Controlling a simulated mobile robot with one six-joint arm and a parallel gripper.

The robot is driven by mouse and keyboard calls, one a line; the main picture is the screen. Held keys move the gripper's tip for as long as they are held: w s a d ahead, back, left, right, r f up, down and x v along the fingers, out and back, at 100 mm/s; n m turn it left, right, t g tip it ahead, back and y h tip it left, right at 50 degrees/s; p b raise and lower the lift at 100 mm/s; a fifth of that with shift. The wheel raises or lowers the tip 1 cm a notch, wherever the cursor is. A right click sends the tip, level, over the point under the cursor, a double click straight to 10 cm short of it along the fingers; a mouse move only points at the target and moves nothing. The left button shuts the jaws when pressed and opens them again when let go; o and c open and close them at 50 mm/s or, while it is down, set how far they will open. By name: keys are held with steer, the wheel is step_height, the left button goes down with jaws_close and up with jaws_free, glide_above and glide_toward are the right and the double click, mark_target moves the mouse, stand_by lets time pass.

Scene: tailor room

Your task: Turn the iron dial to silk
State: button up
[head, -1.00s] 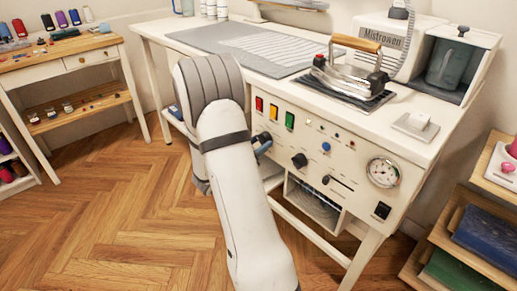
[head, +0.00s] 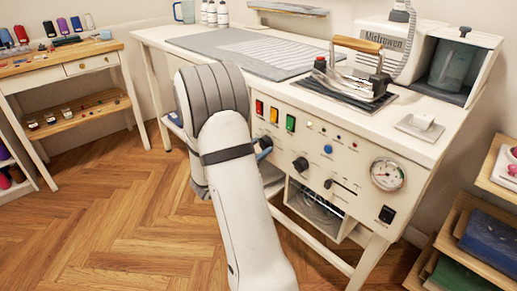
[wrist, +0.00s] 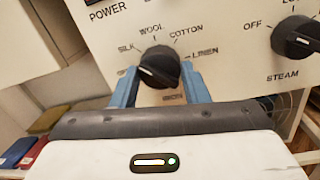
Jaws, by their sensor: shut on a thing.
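The iron dial (wrist: 158,68) is a black round knob on the cream control panel (wrist: 220,50), labelled IRON below, with SILK, WOOL, COTTON and LINEN around it. A small pale mark on its face lies left of centre, toward the left-hand labels; I cannot tell exactly which label it points to. My gripper (wrist: 160,77) has a blue finger on each side of the dial and is shut on it.
The steam knob (wrist: 297,38) is close on the right; it also shows in the head view (head: 300,164). An iron (head: 355,72) stands on the table above. The floor at left is clear.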

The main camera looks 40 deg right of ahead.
steer(key=o, duration=1)
steer(key=shift+a, duration=0.1)
steer(key=a, duration=0.2)
steer(key=a+p, duration=0.1)
steer(key=a, duration=0.2)
steer(key=s+a+p, duration=0.1)
steer(key=a, duration=0.1)
steer(key=shift+a+f, duration=0.25)
steer(key=shift+a, duration=0.05)
